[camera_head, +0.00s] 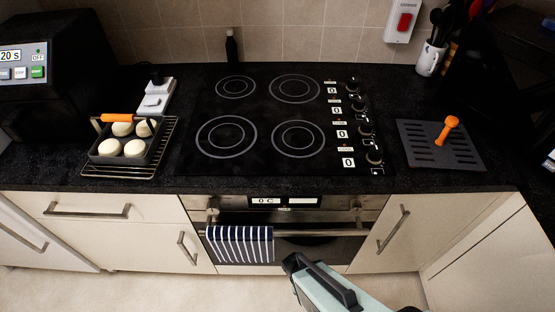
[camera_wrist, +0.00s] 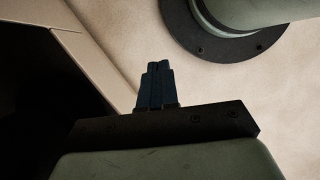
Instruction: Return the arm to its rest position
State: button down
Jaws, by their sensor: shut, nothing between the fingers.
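My gripper shows in the wrist view (camera_wrist: 157,68) with its two dark fingers pressed together and nothing between them. Behind the fingers in that view are plain floor, a pale panel edge and part of my own round base. In the head view, my pale green arm reaches in from the bottom, low in front of the oven (camera_head: 345,250). The dark end of the arm is near the oven's lower front, right of the striped towel (camera_head: 240,244). The fingertips are not clear in the head view.
The black counter holds a hob (camera_head: 265,125). A pan with pale round pieces (camera_head: 147,150) stands on a wire rack (camera_head: 120,171) at left. A slotted dark plate with an orange handle (camera_head: 450,122) lies at right. Cupboard handles (camera_head: 393,228) stick out beside the oven.

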jog(key=s+d+r+m+g+y, duration=0.2)
jog(key=s+d+m+g+y, duration=0.1)
jog(key=m, duration=1)
jog(key=shift+s+d+r+g+y, duration=0.35)
jog(key=shift+s+d+g, duration=0.45)
jog(key=shift+s+d, duration=0.45)
jog(key=shift+s+a, duration=0.15)
jog(key=shift+a, duration=0.15)
